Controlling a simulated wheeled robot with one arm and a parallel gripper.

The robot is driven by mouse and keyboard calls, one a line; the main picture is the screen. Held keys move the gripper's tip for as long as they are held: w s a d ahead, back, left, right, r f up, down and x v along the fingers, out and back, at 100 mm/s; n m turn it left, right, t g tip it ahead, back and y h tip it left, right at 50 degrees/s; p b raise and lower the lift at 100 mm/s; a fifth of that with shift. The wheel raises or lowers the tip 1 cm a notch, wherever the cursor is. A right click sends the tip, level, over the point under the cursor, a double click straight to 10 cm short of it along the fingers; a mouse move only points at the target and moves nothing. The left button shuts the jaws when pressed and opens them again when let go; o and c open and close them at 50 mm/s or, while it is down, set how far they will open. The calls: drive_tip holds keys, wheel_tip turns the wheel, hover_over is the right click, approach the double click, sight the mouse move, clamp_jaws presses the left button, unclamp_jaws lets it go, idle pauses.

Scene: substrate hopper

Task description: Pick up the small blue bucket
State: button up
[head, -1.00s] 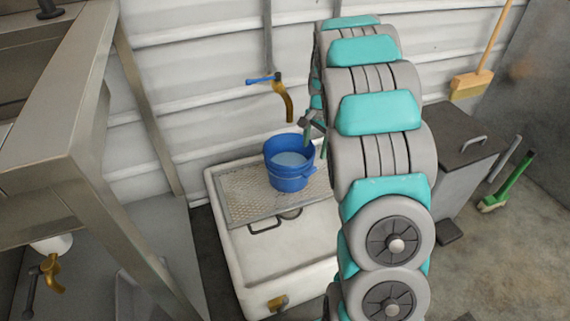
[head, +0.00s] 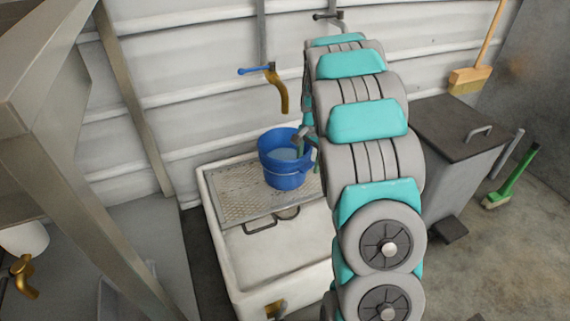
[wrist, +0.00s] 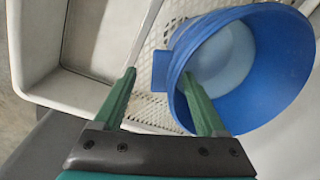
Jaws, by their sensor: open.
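The small blue bucket (head: 283,175) stands upright on a perforated metal grate over a white basin, with pale blue-grey contents or bottom showing inside. In the wrist view the bucket (wrist: 290,80) fills the right side, its mouth facing the camera. My gripper (wrist: 158,72) is open, with two green fingers. The side tab and near rim of the bucket show between the fingertips. The right finger overlaps the bucket's mouth; the left is outside it, over the grate. Contact cannot be told. In the head view my gripper (head: 303,142) is at the bucket's right rim, partly hidden by my arm.
The grate (head: 225,195) covers the back of the white basin (head: 240,265). A brass tap with a blue handle (head: 276,90) sticks out from the wall above the bucket. A steel frame (head: 60,150) stands left. A grey lidded bin (head: 455,150) stands right, beyond my arm.

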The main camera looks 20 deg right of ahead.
sight(306, 165)
drive_tip(key=f, duration=0.5)
drive_tip(key=shift+w+a+b, duration=0.3)
drive_tip(key=shift+w, duration=0.05)
drive_tip(key=shift+r, duration=0.1)
drive_tip(key=shift+c, duration=0.4)
clamp_jaws()
idle(0.5)
